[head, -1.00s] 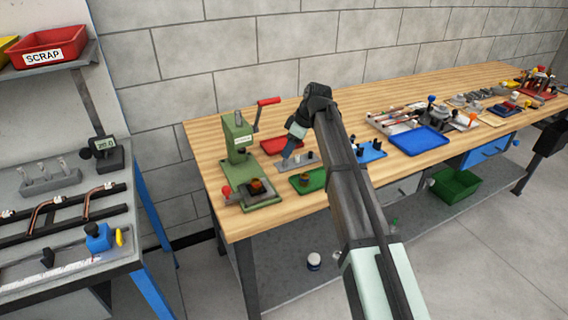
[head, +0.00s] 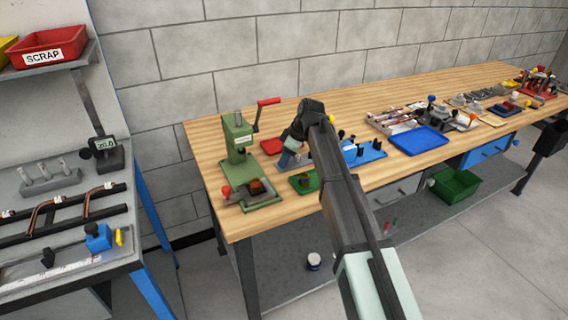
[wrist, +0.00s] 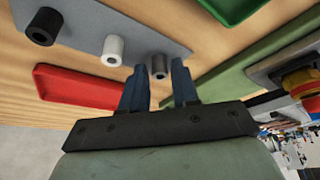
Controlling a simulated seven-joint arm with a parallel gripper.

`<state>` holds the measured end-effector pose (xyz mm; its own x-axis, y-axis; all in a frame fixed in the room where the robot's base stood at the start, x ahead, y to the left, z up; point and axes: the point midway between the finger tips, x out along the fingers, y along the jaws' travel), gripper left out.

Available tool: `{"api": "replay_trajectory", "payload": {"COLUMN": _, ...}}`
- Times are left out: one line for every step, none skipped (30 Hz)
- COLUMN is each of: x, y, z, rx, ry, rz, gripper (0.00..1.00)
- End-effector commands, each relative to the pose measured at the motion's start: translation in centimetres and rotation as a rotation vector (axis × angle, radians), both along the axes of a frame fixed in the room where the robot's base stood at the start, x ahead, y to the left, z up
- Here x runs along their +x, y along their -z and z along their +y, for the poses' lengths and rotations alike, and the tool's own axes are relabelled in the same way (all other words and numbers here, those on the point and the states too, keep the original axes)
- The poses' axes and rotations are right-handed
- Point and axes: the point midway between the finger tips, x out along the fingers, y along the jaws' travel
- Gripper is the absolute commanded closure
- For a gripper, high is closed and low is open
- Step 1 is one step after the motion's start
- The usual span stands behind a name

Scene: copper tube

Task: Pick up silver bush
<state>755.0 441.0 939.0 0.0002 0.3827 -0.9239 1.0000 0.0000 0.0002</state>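In the wrist view a grey plate (wrist: 80,22) bears three bushes: a black one (wrist: 42,25), a pale white one (wrist: 113,48) and a mid-grey, silver-looking one (wrist: 159,66). My gripper (wrist: 160,75) is open, its two blue fingers apart. The grey bush shows in the gap between the fingertips; I see no finger touching it, and the depth between them is hard to judge. In the head view my gripper (head: 288,158) points down over the bench beside the green press, and my arm and gripper hide most of the plate.
A red tray (wrist: 85,88) and a green tray (wrist: 232,8) lie on either side of the plate. The green press (head: 238,140) with a red-handled lever stands left on the wooden bench (head: 215,175). A blue fixture (head: 365,152) and a blue tray (head: 420,140) lie to the right.

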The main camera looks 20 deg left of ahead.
Motion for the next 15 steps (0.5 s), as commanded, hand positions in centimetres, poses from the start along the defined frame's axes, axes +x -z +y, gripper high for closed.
{"api": "replay_trajectory", "payload": {"x": 0.00, "y": -0.01, "z": -0.01, "rx": 0.000, "ry": 0.000, "rz": 0.000, "gripper": 0.75}}
{"api": "replay_trajectory", "payload": {"x": 0.00, "y": -0.01, "z": -0.01, "rx": 0.000, "ry": 0.000, "rz": 0.000, "gripper": 0.78}}
{"api": "replay_trajectory", "payload": {"x": 0.00, "y": -0.01, "z": -0.01, "rx": 0.000, "ry": 0.000, "rz": 0.000, "gripper": 0.82}}
{"api": "replay_trajectory", "payload": {"x": 0.00, "y": -0.01, "z": -0.01, "rx": 0.000, "ry": 0.000, "rz": 0.000, "gripper": 0.85}}
{"api": "replay_trajectory", "payload": {"x": 0.00, "y": -0.01, "z": -0.01, "rx": 0.000, "ry": 0.000, "rz": 0.000, "gripper": 0.88}}
{"api": "replay_trajectory", "payload": {"x": 0.00, "y": -0.01, "z": -0.01, "rx": 0.000, "ry": 0.000, "rz": 0.000, "gripper": 0.91}}
{"api": "replay_trajectory", "payload": {"x": 0.00, "y": -0.01, "z": -0.01, "rx": 0.000, "ry": 0.000, "rz": 0.000, "gripper": 0.94}}
{"api": "replay_trajectory", "payload": {"x": 0.00, "y": -0.01, "z": -0.01, "rx": 0.000, "ry": 0.000, "rz": 0.000, "gripper": 0.97}}
{"api": "replay_trajectory", "payload": {"x": 0.00, "y": -0.01, "z": -0.01, "rx": 0.000, "ry": 0.000, "rz": 0.000, "gripper": 1.00}}
{"api": "replay_trajectory", "payload": {"x": 0.00, "y": -0.01, "z": -0.01, "rx": 0.000, "ry": 0.000, "rz": 0.000, "gripper": 1.00}}
{"api": "replay_trajectory", "payload": {"x": 0.00, "y": -0.01, "z": -0.01, "rx": 0.000, "ry": 0.000, "rz": 0.000, "gripper": 1.00}}
{"api": "replay_trajectory", "payload": {"x": 0.00, "y": -0.01, "z": -0.01, "rx": 0.000, "ry": 0.000, "rz": 0.000, "gripper": 1.00}}
{"api": "replay_trajectory", "payload": {"x": 0.00, "y": -0.02, "z": -0.01, "rx": 0.000, "ry": 0.000, "rz": 0.000, "gripper": 1.00}}
{"api": "replay_trajectory", "payload": {"x": 0.00, "y": -0.02, "z": -0.01, "rx": 0.000, "ry": 0.000, "rz": 0.000, "gripper": 1.00}}
{"api": "replay_trajectory", "payload": {"x": 0.00, "y": -0.02, "z": -0.01, "rx": 0.000, "ry": 0.000, "rz": 0.000, "gripper": 1.00}}
